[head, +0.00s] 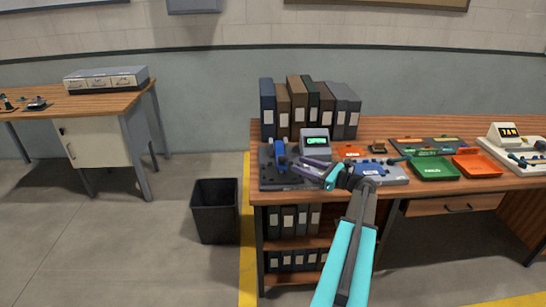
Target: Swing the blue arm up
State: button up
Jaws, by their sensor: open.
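A blue arm (280,154) stands at the left end of the workbench, on a dark grey base plate (270,180). It looks roughly upright, but the picture is too small to show its hinge. I cannot tell whether a fingertip touches the blue arm. My wrist and arm hide part of the bench behind them.
A small machine with a green display (315,144) stands just behind my gripper. Several binders (300,105) stand at the back. A green tray (435,168) and an orange tray (477,166) lie to the right. A black bin (215,210) stands on the floor left of the workbench (400,190).

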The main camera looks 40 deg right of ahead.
jog(key=p+x, duration=0.1)
jog(key=x, duration=1.2)
jog(key=shift+w+p, duration=0.1)
jog(key=shift+p, duration=0.25)
grip_shut()
